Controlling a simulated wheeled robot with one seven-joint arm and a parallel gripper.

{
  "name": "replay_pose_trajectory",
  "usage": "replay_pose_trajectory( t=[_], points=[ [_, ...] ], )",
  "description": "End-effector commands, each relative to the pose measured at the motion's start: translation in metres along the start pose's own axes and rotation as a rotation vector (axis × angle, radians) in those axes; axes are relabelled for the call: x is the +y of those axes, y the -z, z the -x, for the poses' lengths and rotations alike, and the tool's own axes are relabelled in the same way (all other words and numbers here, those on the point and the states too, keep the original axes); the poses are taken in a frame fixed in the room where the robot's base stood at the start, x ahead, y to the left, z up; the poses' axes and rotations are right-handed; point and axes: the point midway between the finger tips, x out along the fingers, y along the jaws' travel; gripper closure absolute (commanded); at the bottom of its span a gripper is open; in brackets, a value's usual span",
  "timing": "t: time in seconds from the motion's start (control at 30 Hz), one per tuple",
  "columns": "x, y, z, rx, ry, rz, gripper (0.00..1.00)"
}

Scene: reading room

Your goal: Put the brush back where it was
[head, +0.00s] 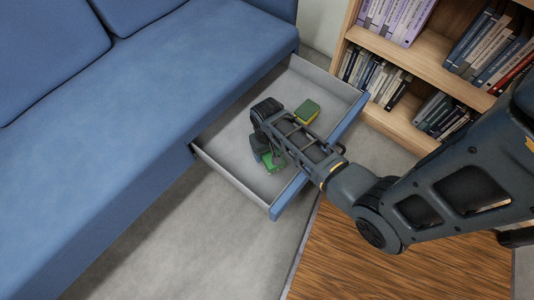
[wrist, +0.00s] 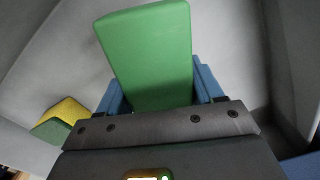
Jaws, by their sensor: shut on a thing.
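My gripper (head: 267,158) is inside the open drawer (head: 235,182), pointing down. It is shut on a green block-shaped thing, which I take to be the brush (head: 273,166); no bristles show. In the wrist view the brush (wrist: 145,50) is a long green slab between the blue finger pads of my gripper (wrist: 158,92). Its underside is hidden, so I cannot tell whether it touches the drawer floor. A green and yellow sponge-like block (head: 307,112) lies in the drawer behind the gripper; it also shows at the left in the wrist view (wrist: 62,120).
The drawer sticks out from under a blue sofa (head: 150,80). A wooden bookcase (head: 400,55) with books stands close to the drawer's far end. A wooden tabletop (head: 390,265) lies in front at the lower right. Much of the drawer's grey floor is bare.

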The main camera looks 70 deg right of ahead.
Motion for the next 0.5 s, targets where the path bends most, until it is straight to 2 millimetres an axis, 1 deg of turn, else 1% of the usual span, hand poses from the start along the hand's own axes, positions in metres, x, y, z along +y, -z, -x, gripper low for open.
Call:
replay_pose_trajectory(
  t=[0.23,0.3,0.5],
  points=[
    [0.000,0.000,-0.033,-0.002,0.000,0.001,0.72],
    [0.000,0.000,-0.036,-0.001,0.000,0.000,0.72],
    [0.000,0.000,-0.035,-0.001,0.000,0.001,0.72]
  ],
)
